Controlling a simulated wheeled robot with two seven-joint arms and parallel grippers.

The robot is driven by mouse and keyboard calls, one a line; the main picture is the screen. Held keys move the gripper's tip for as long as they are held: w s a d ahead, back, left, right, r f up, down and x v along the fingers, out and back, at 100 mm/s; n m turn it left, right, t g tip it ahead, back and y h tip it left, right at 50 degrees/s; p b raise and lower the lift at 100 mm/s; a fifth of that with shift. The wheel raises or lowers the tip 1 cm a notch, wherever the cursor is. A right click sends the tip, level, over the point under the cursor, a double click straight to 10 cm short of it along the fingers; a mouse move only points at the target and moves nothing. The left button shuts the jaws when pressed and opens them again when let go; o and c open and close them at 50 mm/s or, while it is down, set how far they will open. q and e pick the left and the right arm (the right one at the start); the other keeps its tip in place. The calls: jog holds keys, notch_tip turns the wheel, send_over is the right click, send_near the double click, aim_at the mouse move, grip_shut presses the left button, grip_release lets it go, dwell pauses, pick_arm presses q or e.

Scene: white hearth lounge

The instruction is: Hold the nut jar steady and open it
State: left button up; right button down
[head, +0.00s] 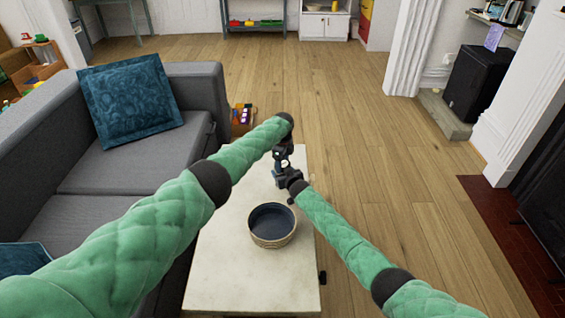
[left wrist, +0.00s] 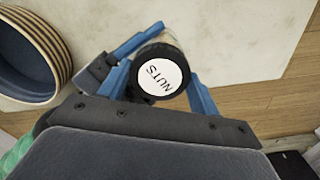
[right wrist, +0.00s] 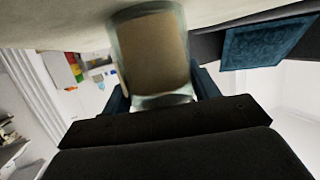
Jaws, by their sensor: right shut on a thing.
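The nut jar is a clear jar with brown contents, seen close in the right wrist view (right wrist: 152,50). Its dark lid with a white "NUTS" label (left wrist: 162,77) faces the left wrist camera. My right gripper (head: 291,183) is shut on the jar's body, with one blue finger on each side. My left gripper (head: 283,163) is above the jar, its blue fingers apart on either side of the lid. In the head view, the grippers and arms mostly hide the jar, near the table's far end. I cannot tell whether its base touches the table.
A round dark-blue-lined basket (head: 272,226) stands on the pale table (head: 225,265), nearer than the jar. A grey sofa (head: 95,180) with blue cushions (head: 128,95) is along the table's left. Wooden floor (head: 370,150) is free to the right.

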pick_arm(q)
jog(key=shift+c, duration=1.4)
jog(key=o, duration=1.1)
jog(key=shift+r, duration=2.25)
pick_arm(e)
jog(key=shift+c, duration=1.5)
grip_release()
